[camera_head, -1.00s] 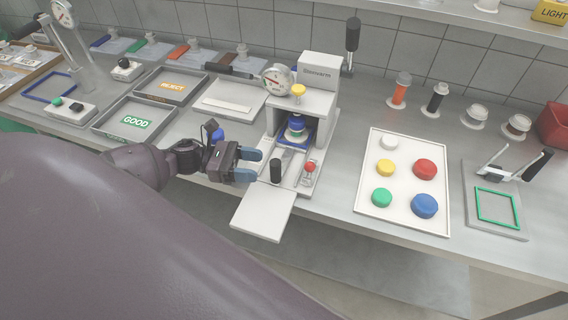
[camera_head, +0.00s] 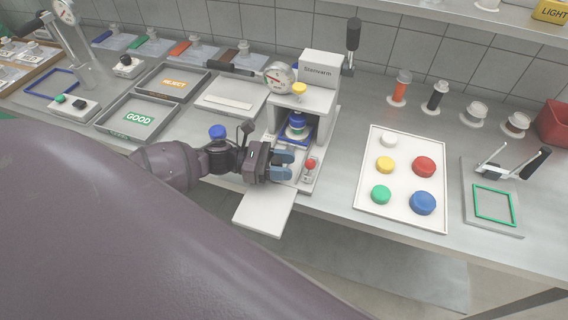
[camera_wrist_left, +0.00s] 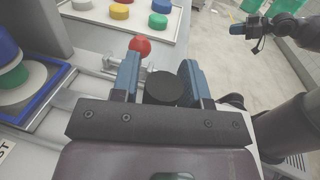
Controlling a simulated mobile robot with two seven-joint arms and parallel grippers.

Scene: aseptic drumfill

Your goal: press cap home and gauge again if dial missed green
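My left gripper (camera_head: 287,165) is in front of the bay. In the left wrist view, its fingers (camera_wrist_left: 158,80) stand apart on either side of a black knob (camera_wrist_left: 163,88), with a gap seen on the left. My right gripper (camera_wrist_left: 246,35) appears small at upper right, fingers unclear.
A red-knobbed lever (camera_head: 310,164) stands just right of my left fingers. A white plate (camera_head: 264,212) juts over the bench's front edge. A white tray (camera_head: 369,208) of coloured caps lies to the right. GOOD (camera_head: 109,133) and REJECT (camera_head: 145,90) trays lie left.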

